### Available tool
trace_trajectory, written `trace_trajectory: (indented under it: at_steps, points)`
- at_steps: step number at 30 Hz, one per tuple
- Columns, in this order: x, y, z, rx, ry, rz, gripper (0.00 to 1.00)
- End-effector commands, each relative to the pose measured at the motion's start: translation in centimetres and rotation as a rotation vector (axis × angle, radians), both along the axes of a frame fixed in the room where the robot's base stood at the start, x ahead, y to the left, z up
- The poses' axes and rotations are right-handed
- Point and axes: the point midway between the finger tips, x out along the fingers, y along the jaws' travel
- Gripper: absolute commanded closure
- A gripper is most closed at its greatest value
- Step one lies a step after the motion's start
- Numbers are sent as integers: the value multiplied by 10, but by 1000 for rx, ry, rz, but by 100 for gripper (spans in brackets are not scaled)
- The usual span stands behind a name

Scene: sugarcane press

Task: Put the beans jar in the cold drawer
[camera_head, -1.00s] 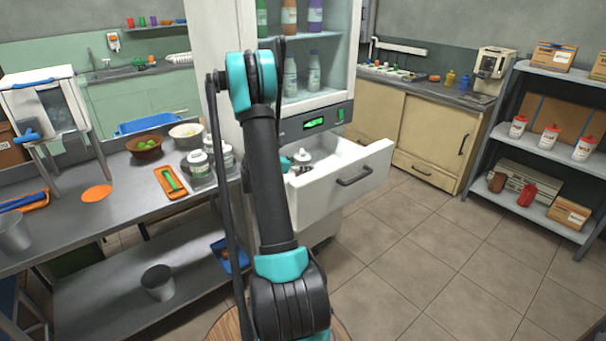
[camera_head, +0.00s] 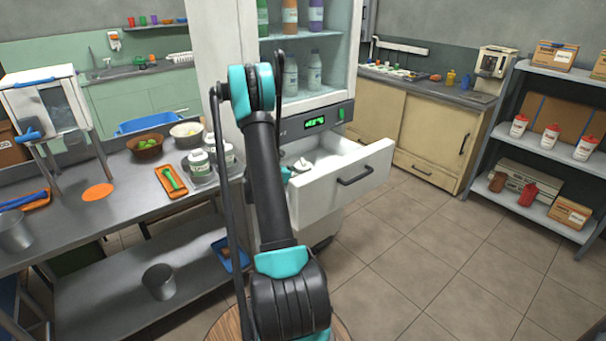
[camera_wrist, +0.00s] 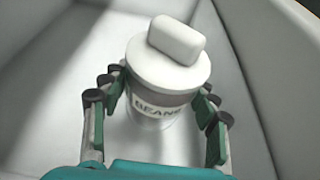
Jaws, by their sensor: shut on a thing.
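The beans jar (camera_wrist: 166,85) is white with a knobbed lid and a grey band reading "BEANS". In the wrist view it is between the fingers of my gripper (camera_wrist: 160,112), which is shut on it. The jar is inside the white walls of the open cold drawer (camera_wrist: 45,75). In the head view the cold drawer (camera_head: 330,205) is pulled out below the fridge's green display. The jar's white lid (camera_head: 302,164) shows low in the drawer, and my arm hides most of the gripper. I cannot tell whether the jar's base touches the drawer floor.
The fridge (camera_head: 325,65) stands above the drawer with bottles on its shelves. At left, a steel table (camera_head: 125,215) holds a tray with other white jars (camera_head: 200,165), bowls and an orange tray. The tiled floor (camera_head: 430,250) right of the drawer is clear.

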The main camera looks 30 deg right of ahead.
Motion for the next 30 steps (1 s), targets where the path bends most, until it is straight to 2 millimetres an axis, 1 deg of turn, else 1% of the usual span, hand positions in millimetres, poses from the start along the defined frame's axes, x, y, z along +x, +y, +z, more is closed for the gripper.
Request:
trace_trajectory:
  at_steps: [4,5,9,20,24,26,30]
  points:
    - [0,0,-3,3,-1,0,86]
    - [0,0,-3,4,-1,0,38]
    - [0,1,-4,5,-1,0,21]
    - [0,1,-3,8,-2,-1,20]
    - [-1,1,8,6,-1,-1,20]
    - [0,11,12,6,-2,3,20]
    - [-2,39,24,4,-1,5,20]
